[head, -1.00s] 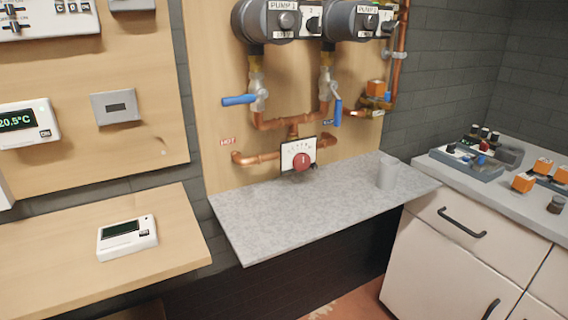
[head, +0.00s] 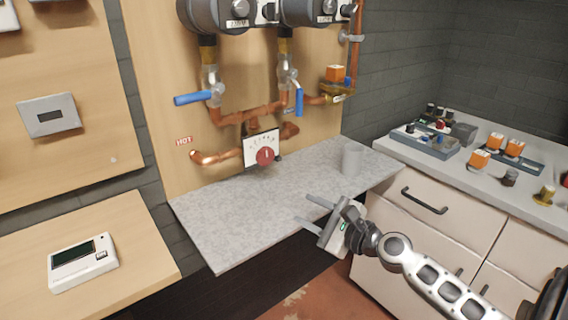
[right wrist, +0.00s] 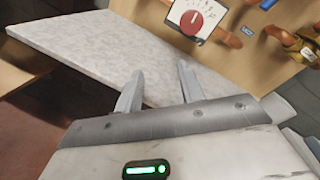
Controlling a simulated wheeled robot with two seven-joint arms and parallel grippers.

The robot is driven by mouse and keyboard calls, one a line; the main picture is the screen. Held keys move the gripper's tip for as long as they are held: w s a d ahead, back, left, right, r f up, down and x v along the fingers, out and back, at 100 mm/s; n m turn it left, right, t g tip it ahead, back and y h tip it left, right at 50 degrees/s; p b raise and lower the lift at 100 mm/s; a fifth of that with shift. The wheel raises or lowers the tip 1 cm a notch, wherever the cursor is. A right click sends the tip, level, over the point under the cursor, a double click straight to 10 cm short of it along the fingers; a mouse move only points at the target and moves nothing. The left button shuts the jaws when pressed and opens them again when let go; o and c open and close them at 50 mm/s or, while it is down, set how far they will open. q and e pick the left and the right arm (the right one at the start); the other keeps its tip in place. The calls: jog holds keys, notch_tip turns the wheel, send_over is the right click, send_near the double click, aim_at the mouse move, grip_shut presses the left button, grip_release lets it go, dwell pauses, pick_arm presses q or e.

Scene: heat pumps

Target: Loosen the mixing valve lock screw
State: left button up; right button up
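The mixing valve (head: 262,150) has a white scale plate and a red round knob (head: 265,156). It sits on the copper pipes just above the grey shelf. In the right wrist view the red knob (right wrist: 192,22) shows at the top. The lock screw cannot be made out clearly; a small dark part shows at the knob's lower right. My right gripper (head: 308,210) is open and empty, in front of the shelf's front edge, below and to the right of the valve. Its two fingers also show apart in the right wrist view (right wrist: 158,85). My left gripper is not in view.
Blue-handled valves (head: 200,97) hang above. A white counter (head: 385,140) with trays of small parts stands at right. A white device (head: 82,262) lies on the left wooden table.

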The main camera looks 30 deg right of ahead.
aim_at(280, 160)
jog(key=w+d+r+m+t+h, duration=0.2)
jog(key=d+m+h, duration=0.1)
jog(key=d+m, duration=0.25)
jog(key=w, duration=1)
jog(key=w+a+b, duration=0.1)
jog(key=w, duration=0.4)
jog(key=shift+w, duration=0.2)
jog(key=shift+c, duration=0.3)
grip_shut()
